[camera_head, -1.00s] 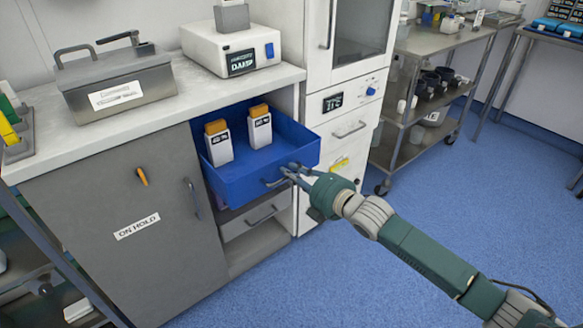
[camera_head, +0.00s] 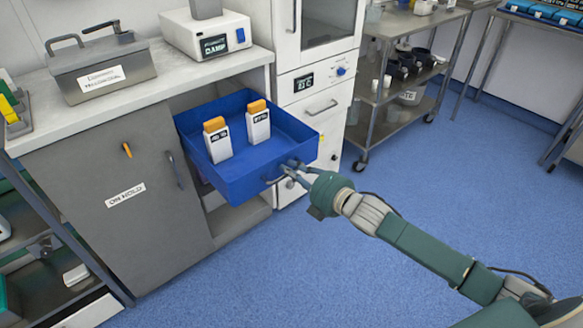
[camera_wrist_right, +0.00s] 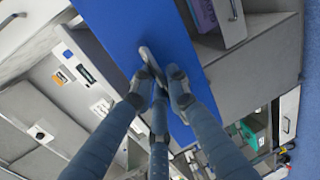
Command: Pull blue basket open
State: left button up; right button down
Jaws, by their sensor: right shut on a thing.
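The blue basket (camera_head: 238,180) sticks well out of the cabinet under the counter, like a drawer. Two white bottles with orange caps, a left one (camera_head: 217,142) and a right one (camera_head: 258,124), stand upright in it. My right gripper (camera_head: 287,174) is at the basket's front, shut on its handle. In the right wrist view the fingers (camera_wrist_right: 157,80) close around the grey handle (camera_wrist_right: 150,64) on the blue front panel (camera_wrist_right: 130,30). My left gripper is not in view.
A grey door (camera_head: 110,205) labelled "ON HOLD" is left of the basket. A white cabinet (camera_head: 315,120) stands to the right, and a metal cart (camera_head: 405,90) is farther right. Blue floor (camera_head: 430,180) lies open in front.

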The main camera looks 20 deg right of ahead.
jog(key=shift+s+f, duration=0.2)
jog(key=c, duration=1.8)
grip_release()
jog(key=shift+w, duration=0.1)
jog(key=v, duration=1.2)
